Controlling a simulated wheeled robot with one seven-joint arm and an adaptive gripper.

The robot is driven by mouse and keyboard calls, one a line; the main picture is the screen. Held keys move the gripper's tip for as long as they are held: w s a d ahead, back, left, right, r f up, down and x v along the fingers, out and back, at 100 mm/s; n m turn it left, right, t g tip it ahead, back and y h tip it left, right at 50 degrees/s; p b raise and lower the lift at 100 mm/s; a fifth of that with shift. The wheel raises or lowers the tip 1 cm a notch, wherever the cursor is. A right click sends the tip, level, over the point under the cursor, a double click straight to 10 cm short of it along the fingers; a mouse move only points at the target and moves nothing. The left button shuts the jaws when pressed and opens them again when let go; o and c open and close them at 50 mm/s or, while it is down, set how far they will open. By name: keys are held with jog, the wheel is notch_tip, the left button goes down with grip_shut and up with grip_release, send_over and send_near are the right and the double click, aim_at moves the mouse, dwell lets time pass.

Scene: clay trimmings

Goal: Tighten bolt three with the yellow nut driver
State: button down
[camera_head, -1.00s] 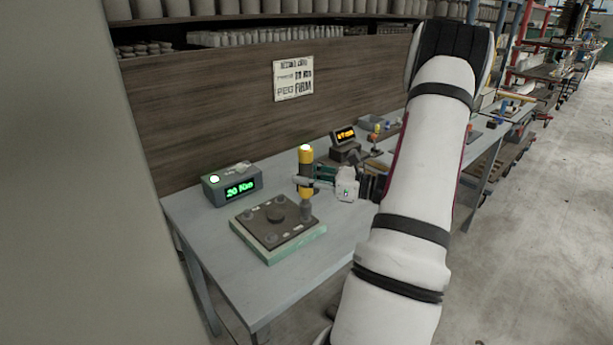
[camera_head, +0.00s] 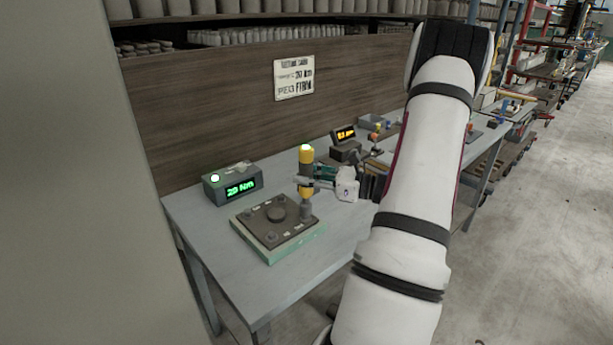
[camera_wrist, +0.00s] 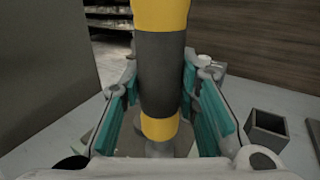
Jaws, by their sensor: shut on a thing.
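The yellow nut driver (camera_head: 306,168) stands upright, with a dark grip band and a grey socket at its lower end; its top glows green. The socket is over the right corner of a dark plate (camera_head: 262,226) on a pale green block, and hides any bolt beneath it. Other bolt heads show at the plate's other corners; I cannot read which is bolt three. My gripper (camera_head: 307,183) is shut around the driver. In the wrist view, its teal pads flank the driver's dark band (camera_wrist: 160,75).
A grey box (camera_head: 213,190) with a green "20 Nm" display stands behind the plate at left. An orange display (camera_head: 346,134) stands farther back, with small coloured items nearby. A small open square holder (camera_wrist: 268,128) shows in the wrist view. The table's front left is clear.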

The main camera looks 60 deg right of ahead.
aim_at(306, 162)
jog(key=shift+f+b, duration=0.4)
jog(key=shift+f, duration=0.35)
dwell(0.4)
jog(key=shift+f+p, duration=0.3)
jog(key=shift+f, duration=0.15)
dwell(3.5)
jog(key=shift+r+p, duration=1.95)
jog(key=shift+r, duration=1.25)
